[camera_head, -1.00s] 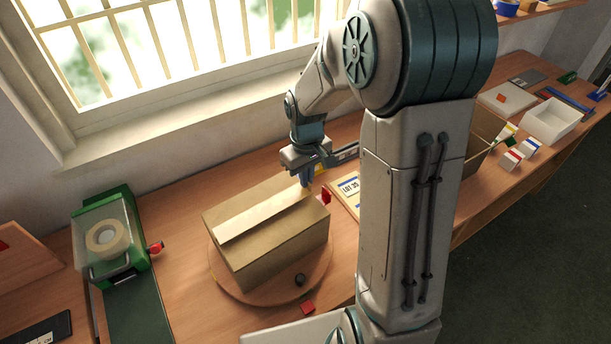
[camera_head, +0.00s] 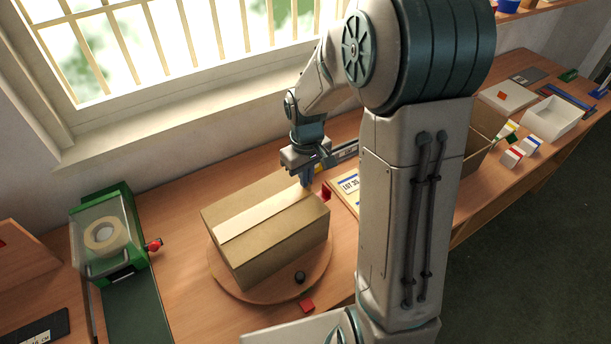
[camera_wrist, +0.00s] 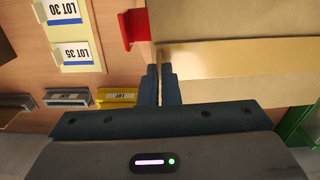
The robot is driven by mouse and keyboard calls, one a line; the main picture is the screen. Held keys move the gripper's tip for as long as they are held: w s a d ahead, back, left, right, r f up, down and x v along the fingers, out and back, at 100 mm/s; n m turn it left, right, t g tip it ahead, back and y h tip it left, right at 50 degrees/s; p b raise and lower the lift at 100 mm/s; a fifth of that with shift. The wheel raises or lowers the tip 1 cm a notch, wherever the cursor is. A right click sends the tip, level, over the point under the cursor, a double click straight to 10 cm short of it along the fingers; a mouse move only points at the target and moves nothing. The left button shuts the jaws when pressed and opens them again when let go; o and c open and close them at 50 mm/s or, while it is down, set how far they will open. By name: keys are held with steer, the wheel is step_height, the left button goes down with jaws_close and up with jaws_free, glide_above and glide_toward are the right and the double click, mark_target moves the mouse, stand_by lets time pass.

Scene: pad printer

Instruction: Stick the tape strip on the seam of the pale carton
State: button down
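The pale carton (camera_head: 275,235) sits closed on a round wooden turntable (camera_head: 228,284). The pale tape strip (camera_head: 262,216) lies lengthwise across its top, over the seam line. In the wrist view the strip (camera_wrist: 245,62) runs right from my fingertips across the brown carton top (camera_wrist: 230,18). My gripper (camera_head: 306,182) points down at the strip's far right end. In the wrist view the fingers (camera_wrist: 160,72) are almost together with a thin sliver between them, seemingly the strip's end. Whether the strip is stuck along its whole length cannot be seen.
A green tape dispenser (camera_head: 122,262) with a roll (camera_head: 106,236) stands left. A red tab (camera_head: 326,192) is by the carton's right end, beside a board of LOT cards (camera_head: 349,184). A red block (camera_head: 307,306) lies in front. A white tray (camera_head: 551,120) and small boxes stand far right.

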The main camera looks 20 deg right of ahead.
steer(key=shift+f, duration=0.1)
stand_by(0.7)
steer(key=c, duration=1.6)
jaws_free()
steer(key=shift+r+p, duration=2.05)
steer(key=shift+r, duration=1)
